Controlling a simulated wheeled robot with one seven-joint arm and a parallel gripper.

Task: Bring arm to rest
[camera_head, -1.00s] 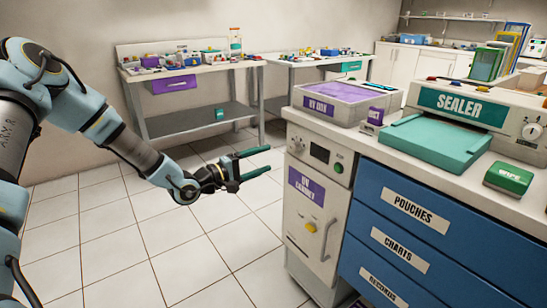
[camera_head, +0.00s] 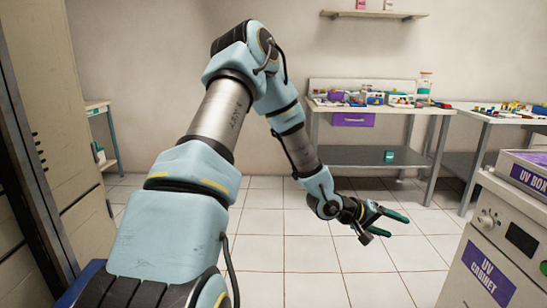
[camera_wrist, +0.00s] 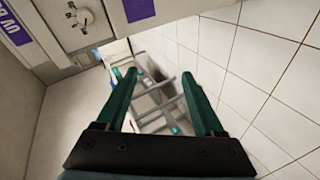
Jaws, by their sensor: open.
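My gripper (camera_head: 389,223) is open and empty, with dark green fingers, held in the air over the tiled floor in the head view. It is left of the UV cabinet (camera_head: 487,262) and apart from it. My arm is bent, rising from the lower left and then reaching down to the right. In the wrist view my gripper (camera_wrist: 160,90) shows its two fingers spread wide with nothing between them. The white cabinet front with its knob (camera_wrist: 82,16) shows at the upper left of that view.
A workbench (camera_head: 370,158) with several small items and a purple drawer (camera_head: 353,119) stands at the back wall. The UV box (camera_head: 530,173) sits at the right edge. A tall beige cabinet (camera_head: 62,110) stands at the left. Tiled floor (camera_head: 285,262) is clear in the middle.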

